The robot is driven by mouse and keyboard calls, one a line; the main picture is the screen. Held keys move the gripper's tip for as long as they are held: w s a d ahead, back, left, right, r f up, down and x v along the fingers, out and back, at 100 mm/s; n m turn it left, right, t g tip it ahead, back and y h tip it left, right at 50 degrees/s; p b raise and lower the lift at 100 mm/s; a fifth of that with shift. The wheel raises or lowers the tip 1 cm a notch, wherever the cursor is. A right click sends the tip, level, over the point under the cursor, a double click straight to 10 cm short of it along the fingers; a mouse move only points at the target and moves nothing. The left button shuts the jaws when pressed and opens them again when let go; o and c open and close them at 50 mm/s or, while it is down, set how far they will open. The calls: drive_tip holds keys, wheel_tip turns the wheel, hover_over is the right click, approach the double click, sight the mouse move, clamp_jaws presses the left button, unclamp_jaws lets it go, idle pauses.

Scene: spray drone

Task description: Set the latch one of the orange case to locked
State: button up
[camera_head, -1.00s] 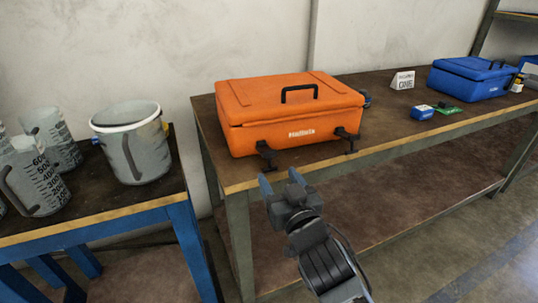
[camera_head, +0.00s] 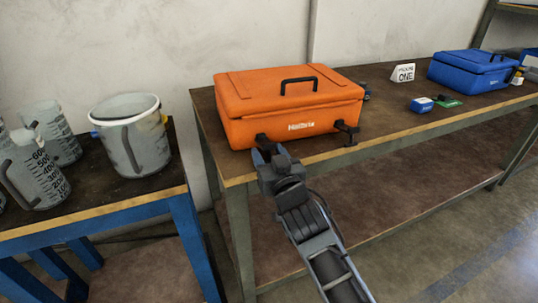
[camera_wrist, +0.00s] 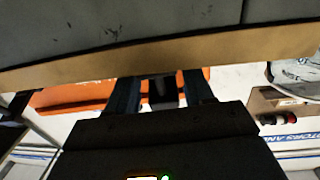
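The orange case (camera_head: 285,100) lies with its lid down on the wooden workbench, and its black handle (camera_head: 299,84) is on top. One black latch (camera_head: 262,140) is at the left of its front face, partly hidden by my gripper. A second black latch (camera_head: 346,131) is at the right and sticks out from the front. My gripper (camera_head: 270,152) is at the left latch, its fingers apart. In the wrist view, a dark piece, apparently that latch (camera_wrist: 163,91), shows between the two fingers, with the orange case (camera_wrist: 75,96) behind. I cannot tell whether the fingers touch it.
The workbench's front edge (camera_head: 390,143) runs just below the case. A bucket (camera_head: 131,135) and several measuring jugs (camera_head: 48,133) stand on the left table.

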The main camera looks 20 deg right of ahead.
clamp_jaws()
drive_tip(key=shift+a+r, duration=0.1)
idle(0.3)
